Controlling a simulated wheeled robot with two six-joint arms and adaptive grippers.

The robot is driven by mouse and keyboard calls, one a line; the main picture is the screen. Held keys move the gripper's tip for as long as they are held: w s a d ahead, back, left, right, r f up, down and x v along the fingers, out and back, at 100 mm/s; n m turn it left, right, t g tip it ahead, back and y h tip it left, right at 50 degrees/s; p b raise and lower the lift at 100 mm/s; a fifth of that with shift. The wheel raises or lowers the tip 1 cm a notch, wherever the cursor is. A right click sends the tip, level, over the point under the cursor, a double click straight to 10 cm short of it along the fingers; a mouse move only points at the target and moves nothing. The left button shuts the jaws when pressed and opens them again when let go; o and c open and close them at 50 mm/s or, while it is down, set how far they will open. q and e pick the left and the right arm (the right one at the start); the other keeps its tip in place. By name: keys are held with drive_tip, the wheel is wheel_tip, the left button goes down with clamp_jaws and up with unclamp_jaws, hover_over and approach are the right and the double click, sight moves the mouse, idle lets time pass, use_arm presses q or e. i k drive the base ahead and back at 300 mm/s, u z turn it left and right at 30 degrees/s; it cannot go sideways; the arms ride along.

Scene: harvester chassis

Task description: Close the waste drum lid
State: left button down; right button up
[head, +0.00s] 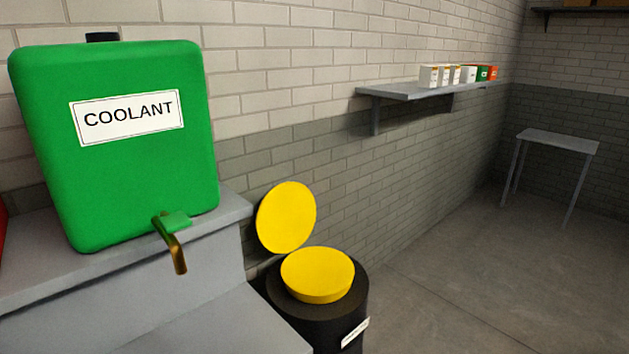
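The waste drum (322,328) is a black cylinder on the floor against the brick wall, with a white label low on its front, partly cut off by the bottom of the head view. A round yellow lid (286,217) stands raised, nearly upright, at the drum's back left by the wall. A second yellow disc (317,272) covers the middle of the drum's top; I cannot tell if it is a funnel, an inner cover or the contents. Neither of my grippers is in the head view.
A green coolant tank (125,185) with a tap (172,240) stands on a grey stepped bench (215,325) left of the drum. A wall shelf (405,91) holds several small boxes. A small grey table (558,142) stands at the far right. The floor (450,270) right of the drum is clear.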

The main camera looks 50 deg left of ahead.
sight(285, 219)
drive_tip(key=u, duration=0.1)
drive_tip(key=i, duration=1.05)
drive_tip(key=u, duration=1)
drive_tip(key=i, duration=0.9)
drive_tip(key=u, duration=0.8)
